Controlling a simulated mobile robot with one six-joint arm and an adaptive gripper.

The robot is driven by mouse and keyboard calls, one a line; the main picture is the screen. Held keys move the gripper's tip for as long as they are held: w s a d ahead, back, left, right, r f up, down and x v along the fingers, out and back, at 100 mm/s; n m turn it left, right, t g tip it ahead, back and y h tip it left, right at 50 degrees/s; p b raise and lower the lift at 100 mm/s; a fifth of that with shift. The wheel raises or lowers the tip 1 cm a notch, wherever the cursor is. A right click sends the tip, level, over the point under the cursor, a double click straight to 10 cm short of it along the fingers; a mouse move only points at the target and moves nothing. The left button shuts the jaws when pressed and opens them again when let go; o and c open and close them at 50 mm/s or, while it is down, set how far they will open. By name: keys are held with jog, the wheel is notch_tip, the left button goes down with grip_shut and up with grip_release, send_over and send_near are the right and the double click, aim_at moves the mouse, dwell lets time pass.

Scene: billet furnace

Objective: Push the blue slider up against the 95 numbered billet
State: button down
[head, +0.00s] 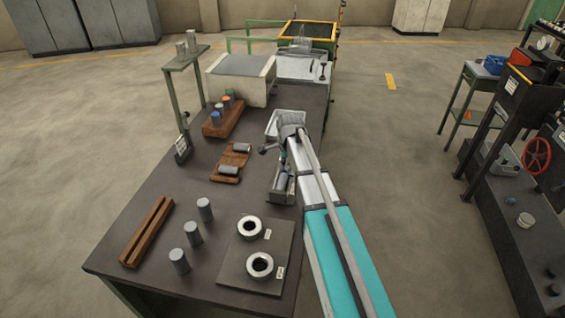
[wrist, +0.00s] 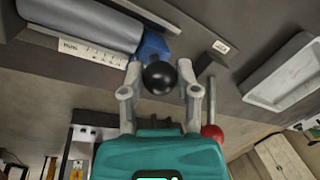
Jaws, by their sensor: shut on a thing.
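My gripper (wrist: 160,76) is shut on the round black knob (wrist: 159,78), one finger on each side of it. The blue slider (wrist: 152,44) shows just behind the knob in the wrist view. A grey billet (wrist: 85,20) lies on its side left of the slider, along a white ruler scale (wrist: 92,52). Its end is very close to the slider; I cannot tell whether they touch. No 95 is readable on it. In the head view the billet (head: 281,182) lies in its gauge beside my arm, and the arm largely hides the slider.
A white tray (wrist: 285,78) lies to the right in the wrist view. In the head view, grey billets (head: 192,233) stand at the front of the bench, near a plate with two rings (head: 259,264). A wooden block with billets (head: 229,168) lies left of the gauge.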

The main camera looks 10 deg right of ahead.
jog(key=shift+s+a, duration=0.15)
jog(key=shift+s, duration=0.05)
jog(key=shift+c, duration=1.7)
grip_release()
jog(key=shift+r, duration=0.1)
